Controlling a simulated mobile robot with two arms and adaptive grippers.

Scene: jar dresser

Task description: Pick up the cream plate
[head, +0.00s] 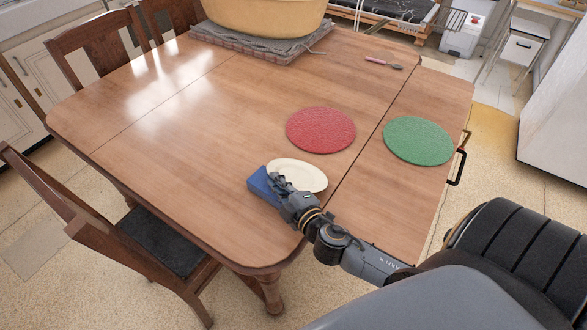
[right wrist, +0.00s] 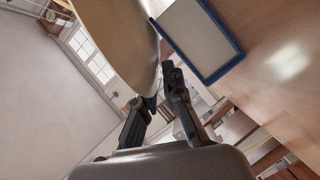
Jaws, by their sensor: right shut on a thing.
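The cream plate (head: 300,173) is near the front edge of the wooden table in the head view, just below the red round mat. My right gripper (head: 281,183) is at the plate's near left rim and shut on it. In the right wrist view, the plate (right wrist: 118,38) shows as a large tan curved surface, with its rim between the fingertips (right wrist: 160,88). I cannot tell whether the plate is clear of the table. My left gripper is in neither view.
A red mat (head: 321,130), green mat (head: 418,140) and spoon (head: 384,63) lie farther off. The table's left side (head: 165,135) is clear.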

